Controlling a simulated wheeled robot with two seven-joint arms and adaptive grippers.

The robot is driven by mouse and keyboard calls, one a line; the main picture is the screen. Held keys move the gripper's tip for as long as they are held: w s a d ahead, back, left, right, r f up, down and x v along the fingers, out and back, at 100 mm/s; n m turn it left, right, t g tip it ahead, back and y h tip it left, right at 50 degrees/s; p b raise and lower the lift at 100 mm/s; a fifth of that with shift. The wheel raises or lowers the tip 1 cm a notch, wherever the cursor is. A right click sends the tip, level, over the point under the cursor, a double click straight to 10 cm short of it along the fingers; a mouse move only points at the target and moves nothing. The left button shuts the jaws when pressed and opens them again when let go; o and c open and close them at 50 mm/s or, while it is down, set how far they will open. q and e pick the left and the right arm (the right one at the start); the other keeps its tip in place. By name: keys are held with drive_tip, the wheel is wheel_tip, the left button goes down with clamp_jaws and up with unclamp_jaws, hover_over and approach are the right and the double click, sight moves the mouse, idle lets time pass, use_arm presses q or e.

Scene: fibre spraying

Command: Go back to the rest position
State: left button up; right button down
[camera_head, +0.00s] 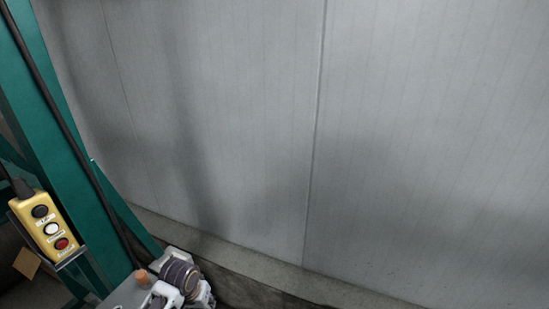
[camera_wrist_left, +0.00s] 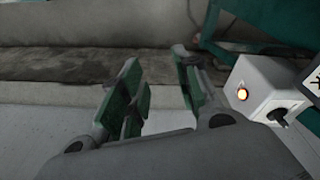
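In the left wrist view, my left gripper (camera_wrist_left: 157,68) has its two green-padded fingers apart, with a clear gap and nothing between them. It is beside a light grey box (camera_wrist_left: 255,78) with a glowing yellow button and a black knob, apart from it as far as I can see. In the head view, a white and dark part of my arm shows at the bottom edge; its fingers cannot be made out. My right gripper is in neither view.
A green post (camera_head: 85,185) stands at the left, bearing a yellow control box (camera_head: 47,228) with black, white and red buttons. A grey panelled wall (camera_head: 230,110) fills the head view, with a low ledge (camera_head: 270,267) at its foot. Green framework (camera_wrist_left: 250,38) is near the left gripper.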

use_arm(q)
drive_tip(key=shift+s+r+m+t, duration=0.4)
drive_tip(key=shift+s+r, duration=1)
drive_tip(key=shift+s, duration=2.15)
drive_tip(key=shift+s+r+m+t, duration=0.35)
drive_tip(key=shift+s+r, duration=1.05)
drive_tip(key=shift+s, duration=2.1)
wheel_tip(320, 180, down, 35)
drive_tip(key=s+g+b, duration=0.1)
drive_tip(key=s+b, duration=0.1)
drive_tip(key=s, duration=0.1)
drive_tip(key=s+a+f+b, duration=0.1)
drive_tip(key=s+a+f, duration=0.1)
drive_tip(key=s+f, duration=0.9)
drive_tip(key=s+a+f+g+b, duration=0.1)
drive_tip(key=s+a+f, duration=0.1)
drive_tip(key=s+f, duration=0.9)
drive_tip(key=shift+y, duration=0.3)
drive_tip(key=shift+s+a+g, duration=0.1)
drive_tip(key=shift+g, duration=0.15)
